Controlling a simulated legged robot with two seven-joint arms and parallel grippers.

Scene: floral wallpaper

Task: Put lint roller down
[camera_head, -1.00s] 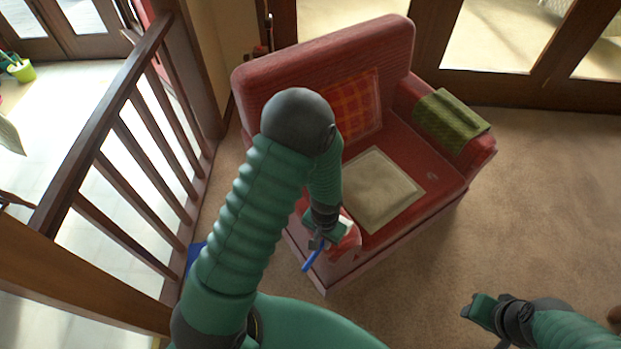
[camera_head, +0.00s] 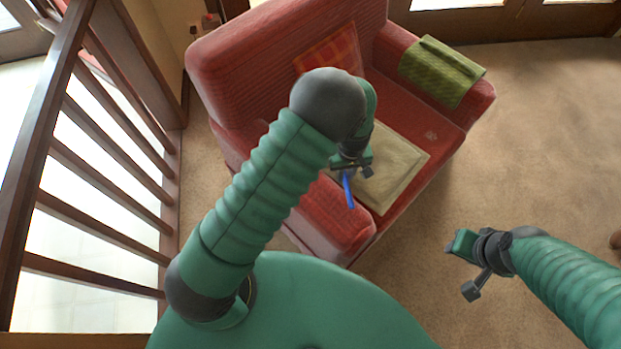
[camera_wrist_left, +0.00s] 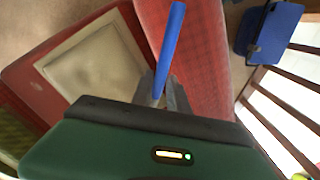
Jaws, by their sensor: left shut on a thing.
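The lint roller shows as a blue handle (camera_head: 348,189) sticking out of my left gripper (camera_head: 350,170). Its roller end cannot be made out. In the left wrist view the blue handle (camera_wrist_left: 172,40) points away from the jaws (camera_wrist_left: 166,92), which are shut on it. The gripper holds it above the near armrest of the red armchair (camera_head: 325,215), beside the seat with its beige cushion (camera_head: 398,165). I cannot tell how high it is. My right gripper (camera_head: 464,266) is open and empty over the carpet, to the right of the chair.
A plaid cushion (camera_head: 330,52) leans on the backrest. A green cloth (camera_head: 442,70) lies over the far armrest. A wooden railing (camera_head: 110,130) stands at the left. A blue object (camera_wrist_left: 270,30) is on the floor beside the chair.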

